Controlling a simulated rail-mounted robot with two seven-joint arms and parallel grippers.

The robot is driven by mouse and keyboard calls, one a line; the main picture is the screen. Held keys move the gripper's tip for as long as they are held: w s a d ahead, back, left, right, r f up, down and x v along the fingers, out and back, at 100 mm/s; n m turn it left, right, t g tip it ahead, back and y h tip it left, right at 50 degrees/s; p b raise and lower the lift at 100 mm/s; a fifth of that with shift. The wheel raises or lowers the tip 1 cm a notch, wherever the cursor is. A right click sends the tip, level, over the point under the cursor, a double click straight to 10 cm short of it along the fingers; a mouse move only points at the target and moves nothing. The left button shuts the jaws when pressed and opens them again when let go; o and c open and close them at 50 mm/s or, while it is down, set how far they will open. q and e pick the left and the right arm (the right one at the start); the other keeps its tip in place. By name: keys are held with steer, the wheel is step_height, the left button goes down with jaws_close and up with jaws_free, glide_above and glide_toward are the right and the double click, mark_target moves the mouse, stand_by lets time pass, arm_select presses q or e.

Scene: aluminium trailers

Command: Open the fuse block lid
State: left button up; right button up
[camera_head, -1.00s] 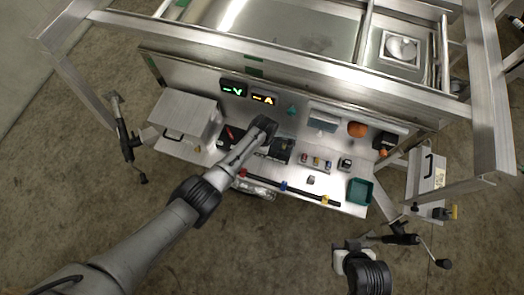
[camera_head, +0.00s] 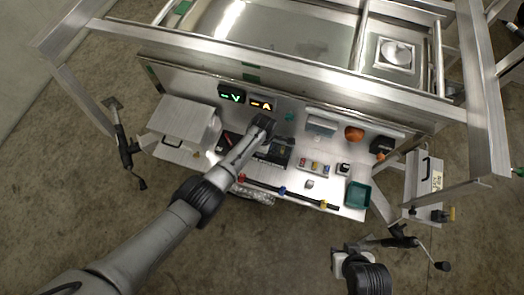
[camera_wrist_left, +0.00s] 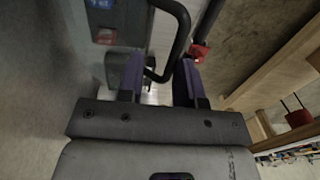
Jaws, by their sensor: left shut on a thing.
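My left gripper (camera_head: 263,128) reaches in from the lower left over a dark block (camera_head: 279,152) on the bench, which looks like the fuse block. In the left wrist view its two purple-edged fingers (camera_wrist_left: 160,75) are closed on a curved black handle (camera_wrist_left: 178,15). The arm and gripper hide part of the block, so I cannot tell how far its lid is raised. My right gripper (camera_head: 352,262) is at the lower right, away from the bench; its fingers do not show clearly.
Coloured fuses (camera_head: 314,167) and a green bin (camera_head: 357,194) are to the right on the bench. A rod with coloured clips (camera_head: 284,191) runs along the front. A metal box (camera_head: 184,124) is left, and lit displays (camera_head: 245,99) are behind.

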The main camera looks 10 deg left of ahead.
arm_select(q)
steer(key=shift+o, duration=1)
step_height(320, 180, up, 14)
steer(key=p, duration=0.3)
steer(key=shift+w+f, duration=0.15)
steer(key=shift+w, duration=0.3)
steer(key=shift+c, duration=0.4)
